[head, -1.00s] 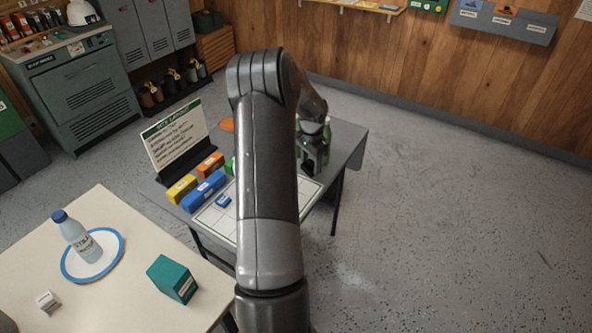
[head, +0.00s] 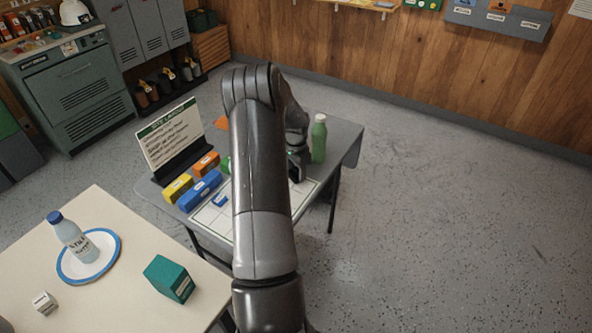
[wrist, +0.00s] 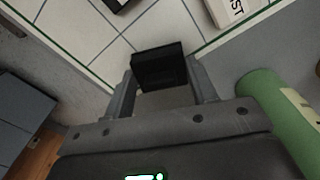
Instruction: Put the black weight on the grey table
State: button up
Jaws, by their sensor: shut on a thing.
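My gripper (wrist: 162,88) is shut on the black weight (wrist: 158,66), a dark block held between the two fingertips in the wrist view. Below it lies a white gridded board with a green border; I cannot tell whether the weight touches it. The weight is not clear in that view.
A green bottle (head: 319,140) stands close to the right of my gripper. The gridded board (head: 213,226), a sign (head: 172,140) and yellow, blue and orange blocks share the table. A cream table (head: 120,245) with a bottle on a plate and a teal box is nearer.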

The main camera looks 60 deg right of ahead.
aim_at(296, 169)
jog(key=o, duration=1.3)
jog(key=shift+c, duration=0.2)
notch_tip(296, 169, up, 12)
jog(key=shift+r, duration=0.15)
jog(key=w+a+r+n+t, duration=0.1)
jog(key=w+a+r+n, duration=0.2)
jog(key=a+r, duration=0.5)
jog(key=w+a+r+n+t, duration=0.1)
jog(key=w+a+r+n, duration=0.25)
jog(key=a, duration=0.75)
jog(key=w+a+r+n+t, duration=0.1)
jog(key=w+a+r+n, duration=0.2)
jog(key=a+r, duration=0.55)
jog(key=s+a+r+n+t, duration=0.1)
jog(key=s+a+n, duration=0.2)
jog(key=a, duration=0.6)
jog(key=s+a+r+n, duration=0.2)
jog(key=s+a+n, duration=0.15)
jog(key=a, duration=0.65)
jog(key=s+a+f+n+t, duration=0.1)
jog(key=s+a+n, duration=0.5)
jog(key=s+a, duration=0.3)
jog(key=shift+a+f+t, duration=0.15)
jog(key=shift+a+t, duration=0.1)
jog(key=shift+t, duration=0.05)
